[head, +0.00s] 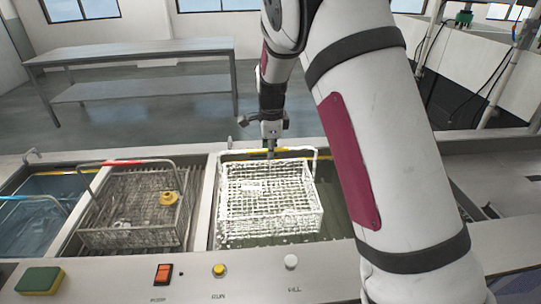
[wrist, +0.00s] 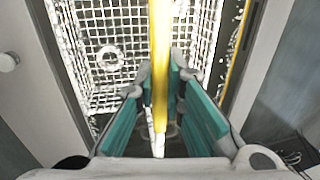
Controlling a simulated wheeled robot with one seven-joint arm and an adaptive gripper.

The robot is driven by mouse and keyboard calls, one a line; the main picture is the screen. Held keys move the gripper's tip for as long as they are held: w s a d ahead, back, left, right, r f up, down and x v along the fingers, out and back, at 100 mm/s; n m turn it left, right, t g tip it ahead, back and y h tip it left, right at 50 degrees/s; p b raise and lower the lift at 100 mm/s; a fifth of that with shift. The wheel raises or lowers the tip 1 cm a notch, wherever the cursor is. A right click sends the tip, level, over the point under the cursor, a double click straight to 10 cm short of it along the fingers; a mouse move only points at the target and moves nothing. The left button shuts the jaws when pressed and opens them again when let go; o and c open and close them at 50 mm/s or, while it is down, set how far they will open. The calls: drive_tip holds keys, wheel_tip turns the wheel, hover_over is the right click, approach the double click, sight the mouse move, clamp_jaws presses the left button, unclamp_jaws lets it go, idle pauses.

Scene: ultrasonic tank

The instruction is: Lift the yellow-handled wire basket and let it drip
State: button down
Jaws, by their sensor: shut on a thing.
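The yellow-handled wire basket is a white mesh basket (head: 262,222) in the right tank compartment, with water showing beside and below it. Its yellow handle (wrist: 159,50) runs between my gripper's teal fingers in the wrist view. My gripper (head: 270,150) points down over the far side of the basket and is shut on the handle. The basket's mesh (wrist: 110,22) shows beyond the fingers. Something small and pale lies inside it. I cannot tell how far its bottom is from the water.
A red-handled basket (head: 135,238) holding a yellow piece (head: 169,198) sits in the middle compartment. A blue-handled basket (head: 28,197) is at far left. A sponge (head: 40,280), red switch (head: 163,273) and knobs (head: 219,270) line the front ledge. A metal table (head: 130,50) stands behind.

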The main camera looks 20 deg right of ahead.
drive_tip(key=shift+r+p, duration=0.85)
drive_tip(key=shift+r, duration=3.7)
idle(2.9)
